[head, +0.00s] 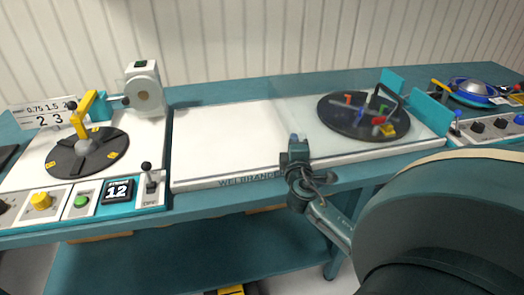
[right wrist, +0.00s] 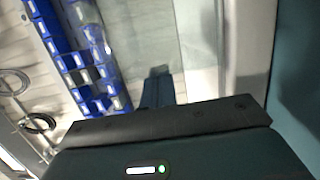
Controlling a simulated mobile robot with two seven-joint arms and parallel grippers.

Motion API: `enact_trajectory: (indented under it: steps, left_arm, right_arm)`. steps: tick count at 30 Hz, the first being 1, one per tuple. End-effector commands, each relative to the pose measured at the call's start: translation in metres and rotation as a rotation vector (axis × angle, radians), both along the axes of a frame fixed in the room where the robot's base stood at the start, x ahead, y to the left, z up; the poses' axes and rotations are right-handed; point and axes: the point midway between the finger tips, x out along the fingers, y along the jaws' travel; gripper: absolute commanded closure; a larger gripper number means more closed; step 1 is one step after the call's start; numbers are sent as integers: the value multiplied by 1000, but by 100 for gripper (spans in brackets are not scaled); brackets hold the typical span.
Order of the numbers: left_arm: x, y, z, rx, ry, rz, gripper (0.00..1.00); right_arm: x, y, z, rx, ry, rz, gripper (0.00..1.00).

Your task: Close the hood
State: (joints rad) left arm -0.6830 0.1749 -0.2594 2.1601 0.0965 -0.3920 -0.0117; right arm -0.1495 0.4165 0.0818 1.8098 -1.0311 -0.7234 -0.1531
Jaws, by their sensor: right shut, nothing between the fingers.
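The hood appears as a clear, glassy panel (head: 300,120) over the right part of the long white unit (head: 220,135). Its edge is faint, and I cannot tell how far it is open. Under or behind it, a dark round disc (head: 338,119) carries several coloured pieces. My right gripper (head: 295,141) is shut and empty at the unit's front edge, near the left end of the clear panel. I cannot tell whether it touches the panel. In the right wrist view, the gripper (right wrist: 157,78) is dark against a pale, glassy surface. My left gripper is out of view.
Left of the unit stands a reel station with a yellow-armed dark disc (head: 62,160), a display (head: 118,191) and knobs. The left half of the white unit is bare.

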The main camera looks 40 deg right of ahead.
Motion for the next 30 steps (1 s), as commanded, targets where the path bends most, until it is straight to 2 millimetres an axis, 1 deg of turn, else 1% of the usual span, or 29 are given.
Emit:
enact_trajectory:
  steps: [1,3,6,9,12,15,18,30]
  left_arm:
    - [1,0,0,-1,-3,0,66]
    - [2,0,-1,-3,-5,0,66]
    - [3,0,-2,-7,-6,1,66]
    - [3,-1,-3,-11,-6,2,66]
    - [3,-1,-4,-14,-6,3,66]
    - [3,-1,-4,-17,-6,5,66]
    - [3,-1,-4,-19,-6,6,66]
    - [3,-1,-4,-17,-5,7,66]
  right_arm:
    - [-8,-16,-2,-2,3,-4,100]
    - [-17,-34,-1,-3,4,-5,100]
    - [-28,-57,-2,-2,3,-4,100]
    - [-37,-75,-2,-2,3,-4,100]
    - [-43,-88,-1,1,1,-3,100]
    - [-47,-97,-1,0,1,-2,100]
    - [-49,-102,-1,0,1,-1,100]
    - [-51,-107,0,-1,1,-9,100]
